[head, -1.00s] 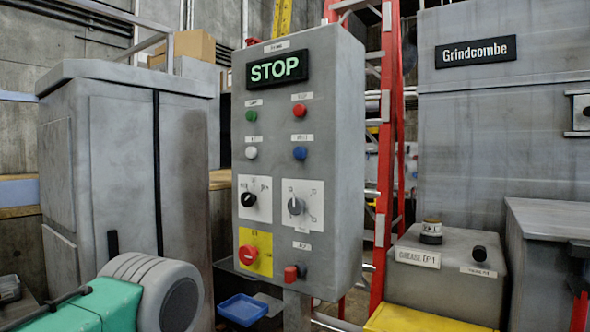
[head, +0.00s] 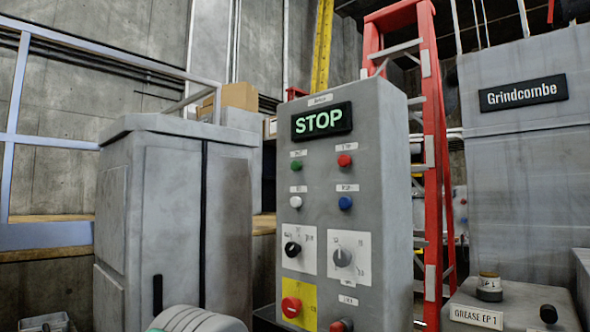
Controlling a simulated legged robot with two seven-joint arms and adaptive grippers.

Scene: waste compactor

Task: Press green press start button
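The green press start button (head: 296,165) is a small round button at the upper left of the grey control panel (head: 380,240), just under the lit STOP display (head: 321,121). A red button (head: 344,160) sits to its right. A white button (head: 295,202) and a blue button (head: 345,203) are below. Nothing touches the green button. A grey rounded part of my own arm (head: 195,320) shows at the bottom edge, well below and left of the button. Neither gripper is in view.
Two selector knobs and a red stop button on a yellow plate (head: 299,304) are lower on the panel. A grey cabinet (head: 175,220) stands left, a red ladder (head: 437,150) behind right. A grey grease box (head: 530,300) is at lower right.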

